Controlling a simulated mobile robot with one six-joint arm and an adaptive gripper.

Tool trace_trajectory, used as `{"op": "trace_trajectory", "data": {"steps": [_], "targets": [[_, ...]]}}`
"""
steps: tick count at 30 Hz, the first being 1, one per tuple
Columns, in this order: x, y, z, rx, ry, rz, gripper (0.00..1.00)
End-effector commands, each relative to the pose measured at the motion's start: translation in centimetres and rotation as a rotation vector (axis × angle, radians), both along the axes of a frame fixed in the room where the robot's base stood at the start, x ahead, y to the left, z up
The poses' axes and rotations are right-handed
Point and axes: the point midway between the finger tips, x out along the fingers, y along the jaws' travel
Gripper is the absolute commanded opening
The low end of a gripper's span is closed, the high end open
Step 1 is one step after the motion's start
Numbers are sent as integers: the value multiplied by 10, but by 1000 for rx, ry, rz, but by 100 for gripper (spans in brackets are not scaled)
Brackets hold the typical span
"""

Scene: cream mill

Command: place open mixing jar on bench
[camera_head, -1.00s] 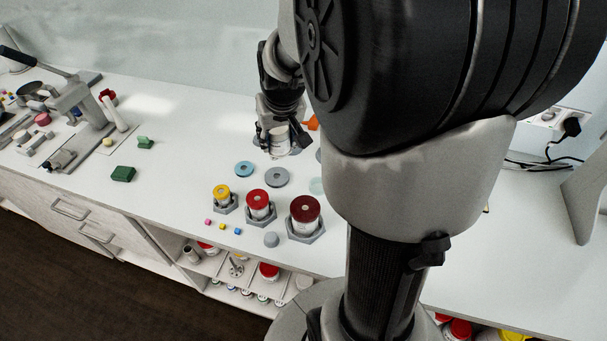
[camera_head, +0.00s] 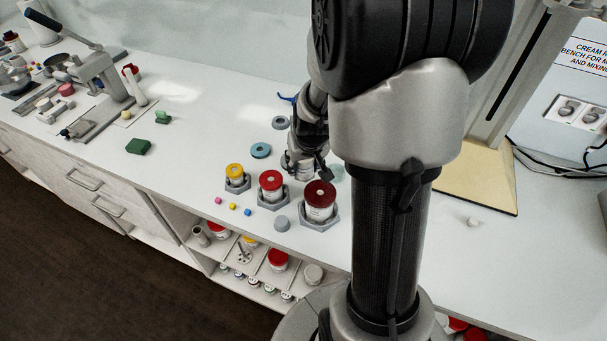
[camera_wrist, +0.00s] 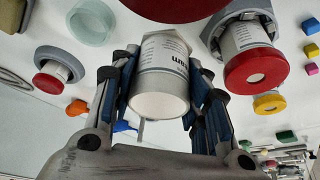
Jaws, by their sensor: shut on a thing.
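My gripper (camera_head: 308,165) is shut on the open mixing jar (camera_wrist: 160,68), a white labelled cylinder between the fingers in the wrist view. Its pale, round open end (camera_wrist: 160,104) faces the wrist camera. In the head view the gripper mostly hides the jar, low over the white bench (camera_head: 205,130), just behind the red-lidded jars. A grey disc (camera_head: 287,159) shows partly at the gripper's left side. I cannot tell whether the jar touches the disc or the bench.
Two red-lidded jars (camera_head: 270,183) (camera_head: 320,198) and a yellow-lidded jar (camera_head: 235,175) stand in grey holders close by. A blue disc (camera_head: 261,150) and a grey-blue disc (camera_head: 282,123) lie left and behind. A press (camera_head: 100,85) stands far left.

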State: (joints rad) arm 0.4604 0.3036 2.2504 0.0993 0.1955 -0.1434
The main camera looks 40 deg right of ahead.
Motion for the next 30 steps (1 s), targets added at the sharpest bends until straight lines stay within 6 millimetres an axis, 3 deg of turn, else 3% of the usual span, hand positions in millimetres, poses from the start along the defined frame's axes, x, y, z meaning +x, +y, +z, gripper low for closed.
{"op": "trace_trajectory", "data": {"steps": [8, 20, 21, 30], "targets": [[-1, 0, -41, 2, 2, -2, 29], [0, 0, -45, 0, 0, 0, 29], [0, 0, -44, 0, 0, 0, 44], [0, 0, -43, 0, 0, 0, 63]]}}
